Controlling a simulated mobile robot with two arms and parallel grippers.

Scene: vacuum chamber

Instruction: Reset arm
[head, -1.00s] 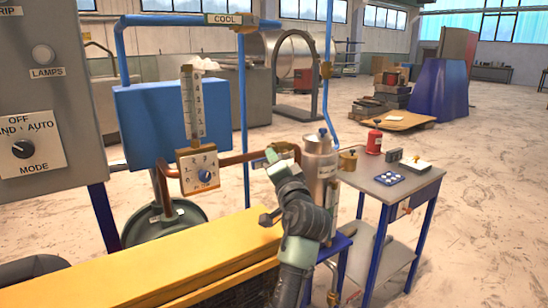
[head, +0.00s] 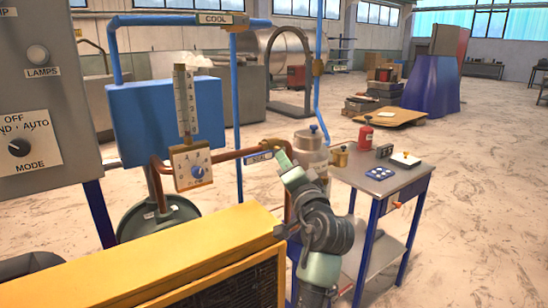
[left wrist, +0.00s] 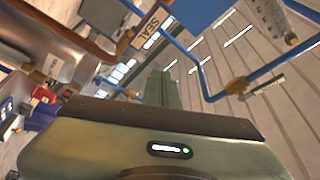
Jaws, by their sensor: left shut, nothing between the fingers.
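My left gripper (head: 282,158) is a grey-green tool at the end of my arm, which rises from the lower middle of the head view. It is shut and empty, pointing up in front of the copper pipe (head: 228,158) and just right of the SEAL label (head: 259,156). My arm hides part of the metal canister (head: 312,150) behind it. In the left wrist view the gripper (left wrist: 163,85) points away from the camera, and the SEAL label (left wrist: 151,25) shows above it. My right gripper is not in view.
A yellow cabinet (head: 150,262) fills the lower left. A gauge with a dial (head: 190,165) hangs before a blue tank (head: 145,118). A side table (head: 385,186) on the right holds a red bottle (head: 365,134) and small items. Open floor lies beyond.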

